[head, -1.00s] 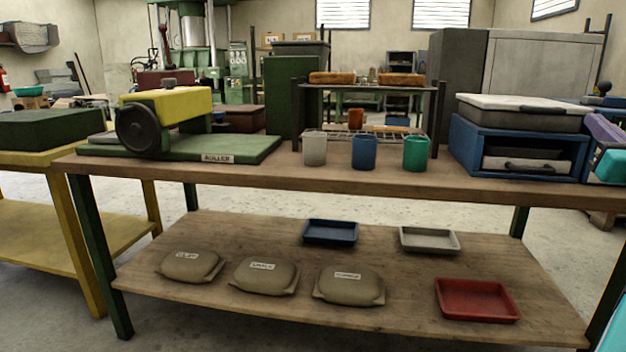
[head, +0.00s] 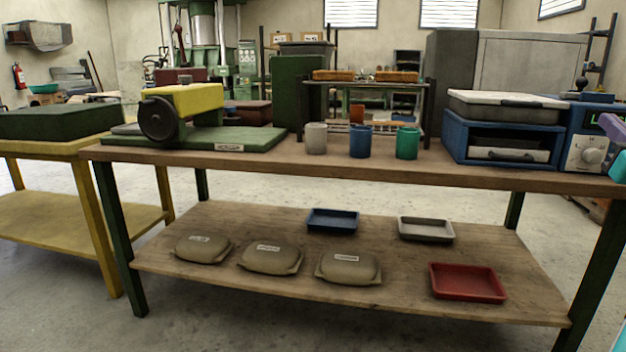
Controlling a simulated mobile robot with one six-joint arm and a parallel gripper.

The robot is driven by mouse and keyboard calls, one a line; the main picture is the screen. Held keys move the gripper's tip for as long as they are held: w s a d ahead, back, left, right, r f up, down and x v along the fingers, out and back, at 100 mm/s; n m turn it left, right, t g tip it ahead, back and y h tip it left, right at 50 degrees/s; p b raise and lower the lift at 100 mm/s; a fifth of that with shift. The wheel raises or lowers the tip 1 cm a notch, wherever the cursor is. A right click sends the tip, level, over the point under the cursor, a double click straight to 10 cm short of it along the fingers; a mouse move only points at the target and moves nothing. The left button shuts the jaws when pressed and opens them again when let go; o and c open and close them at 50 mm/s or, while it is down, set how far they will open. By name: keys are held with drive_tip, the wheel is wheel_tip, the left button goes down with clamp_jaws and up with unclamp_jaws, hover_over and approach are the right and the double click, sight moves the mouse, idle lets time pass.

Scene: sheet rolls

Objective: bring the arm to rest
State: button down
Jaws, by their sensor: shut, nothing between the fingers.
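My gripper is not in view. Only purple and teal parts of my own arm show, cut off at the right edge of the head view, in front of the end of the wooden workbench (head: 300,165). Whether any part of the arm touches the bench cannot be told.
On the bench stand a yellow and green roller (head: 185,98), a white cup (head: 316,138), a blue cup (head: 360,141), a green cup (head: 407,143), a blue press box (head: 455,137) and a dial unit (head: 586,153). Bags and trays lie on the lower shelf (head: 370,230).

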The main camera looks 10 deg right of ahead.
drive_tip(key=w+a+f+g+y+p, duration=0.25)
drive_tip(key=w+f+p, duration=0.35)
drive_tip(key=w+f, duration=0.35)
drive_tip(key=w+a+f+g+y+p, duration=0.2)
drive_tip(key=w+f+y+p, duration=0.25)
drive_tip(key=w+f, duration=0.5)
drive_tip(key=w+a+f+g+y+p, duration=0.25)
drive_tip(key=a+f+p, duration=0.25)
drive_tip(key=a+f, duration=0.4)
drive_tip(key=w+a+f+g+y+p, duration=0.1)
drive_tip(key=w+a+f+g+p, duration=0.1)
drive_tip(key=a+f+g+p, duration=0.65)
drive_tip(key=s+a+f+n+g+p, duration=0.1)
drive_tip(key=s+a+f+p, duration=0.4)
drive_tip(key=a+f, duration=0.4)
drive_tip(key=s+a+f+n+g+p, duration=0.1)
drive_tip(key=s+a+f+g+p, duration=0.1)
drive_tip(key=s+a+f, duration=0.6)
drive_tip(key=s+a+f+n+g+p, duration=0.1)
drive_tip(key=s+a+f+g+p, duration=0.1)
drive_tip(key=s, duration=0.5)
drive_tip(key=s+a+f+n+g+h+p, duration=0.1)
drive_tip(key=s+a+f+g+p, duration=0.1)
drive_tip(key=s, duration=0.6)
drive_tip(key=s+a+f+g+h+p, duration=0.1)
drive_tip(key=s+a+f+g+p, duration=0.1)
drive_tip(key=s+p, duration=0.4)
drive_tip(key=shift+s+a+n+g, duration=0.4)
drive_tip(key=shift+s+a, duration=0.25)
drive_tip(key=shift+s, duration=0.25)
